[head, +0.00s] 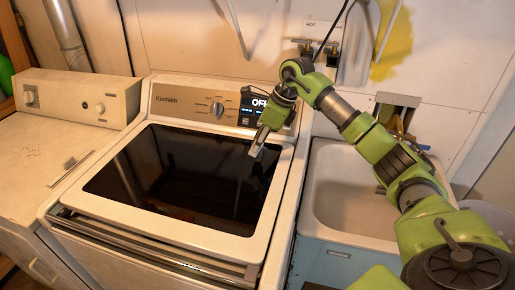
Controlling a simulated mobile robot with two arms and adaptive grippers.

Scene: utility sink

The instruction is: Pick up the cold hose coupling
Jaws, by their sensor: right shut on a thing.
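My right gripper (258,148) hangs above the dark glass lid of the washer, at its right side, pointing down. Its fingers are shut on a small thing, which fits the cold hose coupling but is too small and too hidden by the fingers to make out. Two wall taps stand behind my right arm: the hot tap (304,46) under a HOT label and another tap (333,52) to its right. A thin dark hose (335,25) runs down the wall near them. My left gripper is out of view.
The washer (160,233) fills the middle, with its control panel (200,104) at the back. A white utility sink (350,237) stands to the right, partly behind my arm. A second, older machine (40,150) stands at the left with a bare top.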

